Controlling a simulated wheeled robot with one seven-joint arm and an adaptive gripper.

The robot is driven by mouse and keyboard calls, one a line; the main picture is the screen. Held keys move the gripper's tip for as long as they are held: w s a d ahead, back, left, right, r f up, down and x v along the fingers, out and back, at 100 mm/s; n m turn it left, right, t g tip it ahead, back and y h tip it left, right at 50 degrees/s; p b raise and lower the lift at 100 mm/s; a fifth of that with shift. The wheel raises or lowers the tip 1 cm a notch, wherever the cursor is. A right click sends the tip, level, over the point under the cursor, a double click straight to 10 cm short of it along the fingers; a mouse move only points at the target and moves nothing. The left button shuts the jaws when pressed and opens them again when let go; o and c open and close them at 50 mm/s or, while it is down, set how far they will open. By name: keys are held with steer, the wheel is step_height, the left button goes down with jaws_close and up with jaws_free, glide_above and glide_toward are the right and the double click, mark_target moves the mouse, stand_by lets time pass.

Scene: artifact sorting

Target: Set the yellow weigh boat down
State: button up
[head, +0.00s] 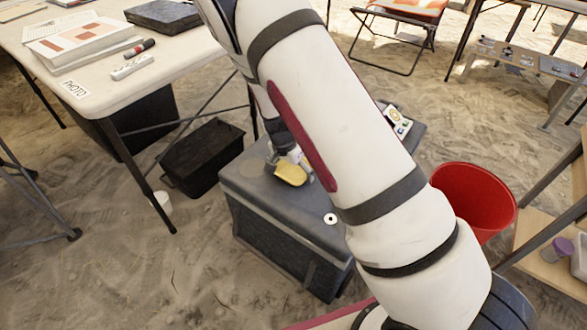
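The yellow weigh boat (291,174) shows just above or on the lid of a grey case (245,190), below my arm. I cannot tell whether it touches the lid. My gripper (293,160) is at the boat's upper edge, pointing down, and is partly hidden by my own arm. Its fingers are too small and covered to show whether they are open or closed on the boat.
A white table (110,85) with a binder and markers stands at upper left. A black crate (203,157) is on the sand left of the case. A red bucket (472,198) stands to the right. A small colourful card (397,120) lies at the case's back.

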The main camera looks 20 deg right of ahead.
steer(key=shift+r, duration=0.15)
steer(key=p+v, duration=0.4)
steer(key=v, duration=0.7)
steer(key=s+r+n+g+y, duration=0.1)
steer(key=s+r+n+y, duration=0.35)
steer(key=s+r, duration=1.5)
steer(key=s+d+r+n+h, duration=0.1)
steer(key=s+r+n, duration=0.2)
steer(key=s, duration=0.7)
steer(key=s+d+r+n+h, duration=0.1)
steer(key=s+r+n, duration=0.2)
steer(key=s, duration=0.7)
steer(key=shift+d+r+g, duration=0.3)
steer(key=shift+r, duration=0.5)
steer(key=shift+s, duration=0.15)
